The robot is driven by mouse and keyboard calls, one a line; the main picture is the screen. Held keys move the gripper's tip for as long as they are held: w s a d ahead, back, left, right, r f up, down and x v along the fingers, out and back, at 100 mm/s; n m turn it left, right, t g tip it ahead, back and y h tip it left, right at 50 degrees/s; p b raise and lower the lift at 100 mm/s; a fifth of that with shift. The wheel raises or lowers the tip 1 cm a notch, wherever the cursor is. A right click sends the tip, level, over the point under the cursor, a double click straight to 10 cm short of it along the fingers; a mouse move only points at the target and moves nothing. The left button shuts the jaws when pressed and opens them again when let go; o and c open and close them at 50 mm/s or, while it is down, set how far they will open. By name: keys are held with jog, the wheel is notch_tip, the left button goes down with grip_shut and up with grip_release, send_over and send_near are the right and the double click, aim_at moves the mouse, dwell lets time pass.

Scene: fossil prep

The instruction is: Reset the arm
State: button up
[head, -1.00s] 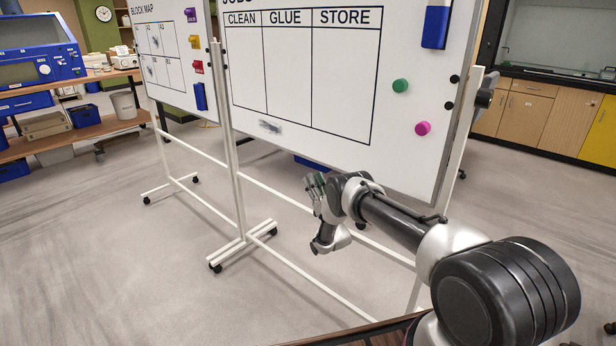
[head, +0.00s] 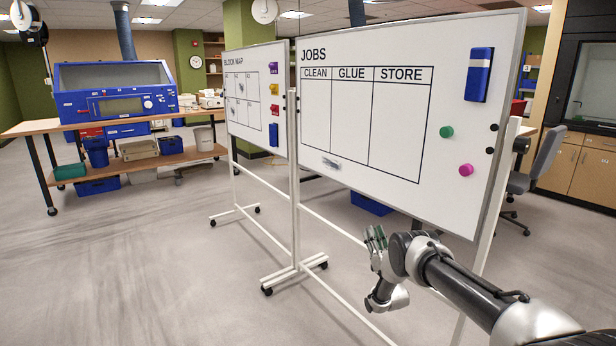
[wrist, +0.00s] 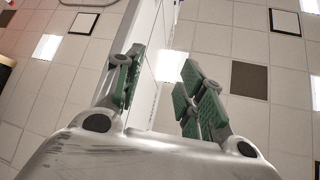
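My arm reaches in from the lower right of the head view. My gripper (head: 375,238) is in front of the lower edge of the JOBS whiteboard (head: 335,130), with its fingers pointing up. In the wrist view my gripper (wrist: 155,95) shows two green-padded fingers spread apart with nothing between them. Behind the fingers are ceiling tiles and the edge of a white board (wrist: 145,40). Whether the gripper touches the board cannot be told.
A BLOCK MAP board (head: 245,120) stands to the left on a wheeled frame. A bench (head: 40,128) with a blue cabinet (head: 115,90) is at the far left. An office chair (head: 535,175) stands at the right behind the board. The floor (head: 130,260) at the left is clear.

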notch_tip(320, 180, down, 22)
jog(key=d+g+h, duration=0.2)
jog(key=g+h, duration=0.4)
jog(key=g, duration=0.7)
jog(key=s+d+r+g+h, duration=0.1)
jog(key=s+d+r+g, duration=0.2)
jog(key=s+r, duration=2.5)
jog(key=s+d+r+n+g+h, duration=0.1)
jog(key=s+d+r+g, duration=0.3)
jog(key=s+r, duration=2.5)
jog(key=shift+d+h, duration=0.3)
jog(key=shift+d, duration=0.85)
